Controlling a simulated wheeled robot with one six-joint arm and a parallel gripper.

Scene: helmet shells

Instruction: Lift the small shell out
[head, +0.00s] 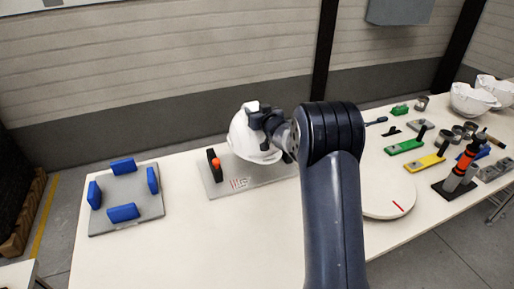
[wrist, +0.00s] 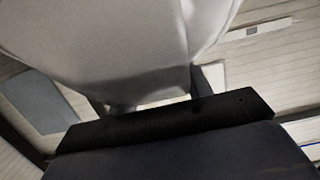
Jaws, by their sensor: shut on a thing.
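A white helmet shell (head: 247,139) is held by my gripper (head: 258,116) over the grey fixture plate left of my arm. In the head view the gripper is at the shell's upper right side. In the wrist view the shell (wrist: 120,45) fills the upper middle, and the dark gripper (wrist: 150,108) is shut on its near edge. The shell's underside is hidden, so I cannot tell whether it touches the fixture. Two more white shells (head: 470,100) (head: 497,90) sit at the far right end of the table.
The grey fixture plate (head: 272,172) carries an orange-tipped clamp (head: 215,163). A grey plate (head: 130,215) with several blue blocks stands at left. A round white disc (head: 388,200) lies right of my arm, with green and yellow fixtures (head: 425,163) and a tool stand beyond. The front table middle (head: 230,240) is clear.

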